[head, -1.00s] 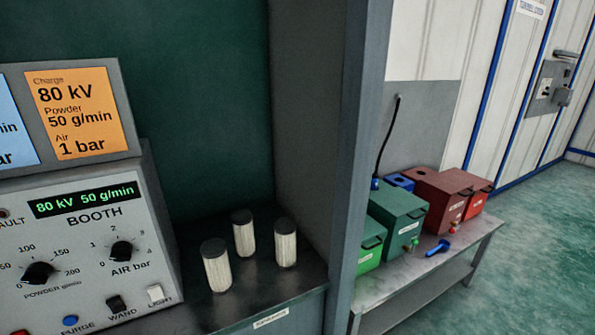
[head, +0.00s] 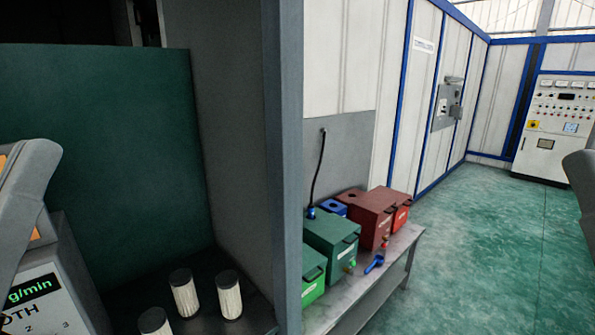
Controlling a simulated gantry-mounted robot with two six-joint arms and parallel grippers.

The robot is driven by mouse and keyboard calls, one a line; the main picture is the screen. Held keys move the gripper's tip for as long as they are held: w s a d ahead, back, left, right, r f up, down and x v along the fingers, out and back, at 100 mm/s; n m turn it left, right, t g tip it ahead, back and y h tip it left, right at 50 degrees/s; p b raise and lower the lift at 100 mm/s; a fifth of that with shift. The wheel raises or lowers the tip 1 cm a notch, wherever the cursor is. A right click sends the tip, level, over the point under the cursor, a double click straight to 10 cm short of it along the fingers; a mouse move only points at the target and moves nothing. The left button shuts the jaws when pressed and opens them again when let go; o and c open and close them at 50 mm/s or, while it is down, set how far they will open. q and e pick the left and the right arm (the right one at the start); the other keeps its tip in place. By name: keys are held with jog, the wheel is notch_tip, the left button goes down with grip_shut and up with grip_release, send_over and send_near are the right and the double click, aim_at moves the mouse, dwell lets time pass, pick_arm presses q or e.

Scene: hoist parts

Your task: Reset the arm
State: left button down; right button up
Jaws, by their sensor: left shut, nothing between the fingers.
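My left gripper (head: 30,190) shows at the left edge as a grey shape, partly cut off by the frame. It is shut and holds nothing. A grey part of my right arm (head: 581,170) shows at the right edge. My right gripper is not in the picture.
Several pale cylinders with dark caps (head: 184,292) stand on a dark shelf beside a grey post (head: 283,170). A metal bench (head: 345,311) holds green boxes (head: 331,243), red boxes (head: 374,217) and a blue-handled tool (head: 374,263). Open green floor (head: 490,240) lies to the right.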

pick_arm(q)
notch_tip(320, 180, up, 38)
jog(key=m+p, duration=0.1)
jog(key=p, duration=3.7)
jog(key=shift+y, duration=0.3)
